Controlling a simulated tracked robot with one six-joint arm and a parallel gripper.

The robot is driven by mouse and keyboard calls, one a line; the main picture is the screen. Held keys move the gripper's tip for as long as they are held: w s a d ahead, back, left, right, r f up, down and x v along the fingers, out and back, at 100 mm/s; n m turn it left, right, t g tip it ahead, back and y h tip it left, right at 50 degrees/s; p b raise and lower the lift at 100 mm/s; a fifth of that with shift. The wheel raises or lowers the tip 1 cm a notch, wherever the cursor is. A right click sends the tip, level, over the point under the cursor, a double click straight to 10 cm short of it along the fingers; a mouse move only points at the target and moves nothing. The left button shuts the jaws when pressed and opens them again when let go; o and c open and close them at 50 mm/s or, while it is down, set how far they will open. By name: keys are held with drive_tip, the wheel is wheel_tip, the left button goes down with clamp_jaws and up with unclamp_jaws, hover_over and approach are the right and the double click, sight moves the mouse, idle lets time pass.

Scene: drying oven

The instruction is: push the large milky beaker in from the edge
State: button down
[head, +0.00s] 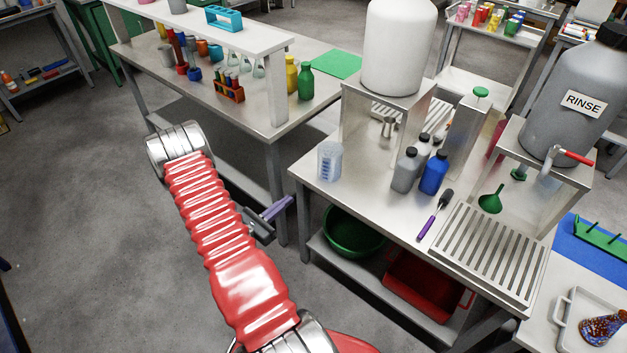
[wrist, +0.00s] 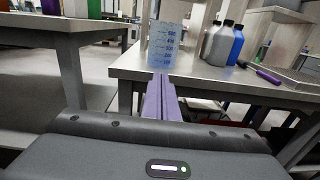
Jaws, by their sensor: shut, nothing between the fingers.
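The large milky beaker (head: 329,161) is translucent with blue graduation marks. It stands upright at the left edge of the steel table (head: 390,212), near the corner. In the wrist view the beaker (wrist: 165,46) is straight ahead, beyond the fingertips, close to the table's near edge. My gripper (head: 290,202) has purple fingers, shut and empty, in the gap left of the table. In the wrist view the gripper (wrist: 160,80) points at the beaker's base.
Grey and blue bottles (head: 434,174) stand right of the beaker, with a purple-handled brush (head: 434,215) in front of them. A steel stand (head: 374,110) with a white tank is behind. A green basin (head: 352,232) sits on the lower shelf. Another workbench (head: 250,108) stands to the left.

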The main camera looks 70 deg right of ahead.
sight(319, 174)
drive_tip(key=shift+s+f, duration=0.1)
idle(0.3)
drive_tip(key=x, duration=1.4)
drive_tip(key=shift+d, duration=0.15)
